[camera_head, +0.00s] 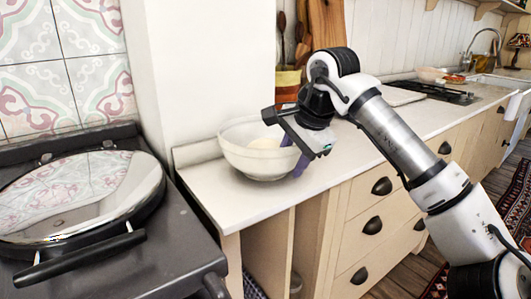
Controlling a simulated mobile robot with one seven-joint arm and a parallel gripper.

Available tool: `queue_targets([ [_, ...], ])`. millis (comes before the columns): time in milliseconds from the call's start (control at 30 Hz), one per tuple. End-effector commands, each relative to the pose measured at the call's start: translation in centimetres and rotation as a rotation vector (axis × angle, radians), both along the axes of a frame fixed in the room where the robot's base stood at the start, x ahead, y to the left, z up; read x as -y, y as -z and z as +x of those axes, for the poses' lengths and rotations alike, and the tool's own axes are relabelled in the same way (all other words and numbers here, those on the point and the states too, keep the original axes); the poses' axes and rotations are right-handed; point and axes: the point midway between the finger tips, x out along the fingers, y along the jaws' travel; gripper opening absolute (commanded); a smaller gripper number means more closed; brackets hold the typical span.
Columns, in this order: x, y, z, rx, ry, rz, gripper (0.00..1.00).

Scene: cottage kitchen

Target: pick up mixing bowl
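The mixing bowl (241,155) is cream-white and round. It stands upright on the near left end of the pale counter, with something pale yellowish in it. My gripper (295,160) is at the bowl's right rim and points down. Its dark purple fingers are partly visible at the rim, one toward the inside and one low outside the wall. I cannot tell whether they touch the bowl or how far apart they are.
A black stove with a shiny round lid (80,200) is at the left. Behind my gripper stand a utensil pot (287,82) and wooden boards (327,25). The pale counter (240,205) is clear in front of the bowl. A hob (440,93) and sink lie further right.

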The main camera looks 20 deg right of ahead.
Motion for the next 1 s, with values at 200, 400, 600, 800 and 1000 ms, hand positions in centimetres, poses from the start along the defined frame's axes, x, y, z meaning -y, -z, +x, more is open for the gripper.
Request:
queue_targets([
  [200,-0.18,1.50,0.56,0.000,0.001,0.000,0.38],
  [400,-0.19,1.46,0.55,0.000,0.001,0.000,0.28],
  [600,-0.19,1.42,0.55,0.001,0.001,0.001,0.01],
  [800,-0.18,1.35,0.56,0.003,0.001,0.001,0.00],
  [1000,-0.18,1.26,0.57,0.005,0.001,0.001,0.00],
])
